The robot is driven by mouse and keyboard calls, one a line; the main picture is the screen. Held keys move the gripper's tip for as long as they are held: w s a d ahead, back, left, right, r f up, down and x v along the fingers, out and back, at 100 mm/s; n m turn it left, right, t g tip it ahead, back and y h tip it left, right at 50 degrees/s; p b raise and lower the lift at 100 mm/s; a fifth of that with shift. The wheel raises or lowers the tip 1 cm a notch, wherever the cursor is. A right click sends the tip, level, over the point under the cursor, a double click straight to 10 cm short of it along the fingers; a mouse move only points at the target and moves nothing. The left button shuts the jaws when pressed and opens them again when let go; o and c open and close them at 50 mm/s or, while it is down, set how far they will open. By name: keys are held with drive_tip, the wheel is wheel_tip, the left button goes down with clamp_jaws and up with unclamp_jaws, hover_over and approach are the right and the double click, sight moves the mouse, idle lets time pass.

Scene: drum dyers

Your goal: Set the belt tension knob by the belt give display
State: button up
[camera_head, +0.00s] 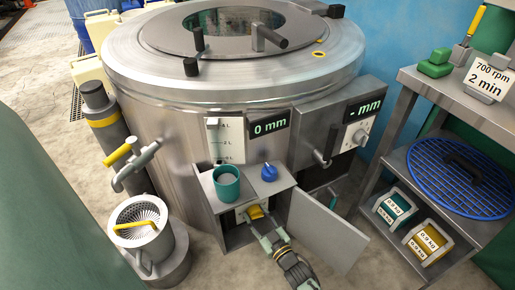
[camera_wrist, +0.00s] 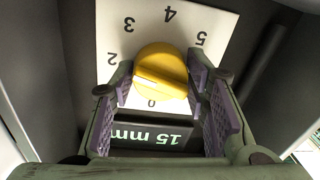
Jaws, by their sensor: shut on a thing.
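The yellow knob (camera_wrist: 160,72) sits on a white dial plate (camera_wrist: 113,38) with the numbers 2, 3, 4 and 5 around it and a 0 below, upside down in the wrist view. A display (camera_wrist: 150,136) beside the dial reads 15 mm, also upside down. My gripper (camera_wrist: 169,88) has its purple-padded fingers on both sides of the knob and is shut on it. In the head view the knob (camera_head: 256,212) is inside the open cabinet, with my gripper (camera_head: 262,219) reaching in from the front.
The cabinet door (camera_head: 325,230) stands open to the right. On the cabinet top are a teal cup (camera_head: 227,190) and a blue knob (camera_head: 269,173). The drum displays read 0 mm (camera_head: 268,126) and - mm (camera_head: 364,110). A metal shelf (camera_head: 425,85) stands at the right.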

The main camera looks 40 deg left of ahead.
drive_tip(key=shift+w+m, duration=0.1)
drive_tip(key=shift+m, duration=0.3)
drive_tip(key=m+b, duration=0.2)
drive_tip(key=m, duration=0.3)
drive_tip(key=shift+f+m, duration=0.1)
drive_tip(key=shift+m, duration=0.2)
drive_tip(key=m+b, duration=0.2)
drive_tip(key=m, duration=0.4)
drive_tip(key=shift+m+t, duration=0.3)
drive_tip(key=shift+t, duration=0.1)
drive_tip(key=m+b, duration=0.2)
drive_tip(key=m, duration=0.3)
drive_tip(key=shift+f+m+t, duration=0.1)
drive_tip(key=shift+m+t, duration=0.2)
drive_tip(key=shift+m, duration=0.1)
drive_tip(key=m+b, duration=0.3)
drive_tip(key=m, duration=0.3)
drive_tip(key=o, duration=1.1)
drive_tip(key=shift+s, duration=0.2)
drive_tip(key=shift+o, duration=0.2)
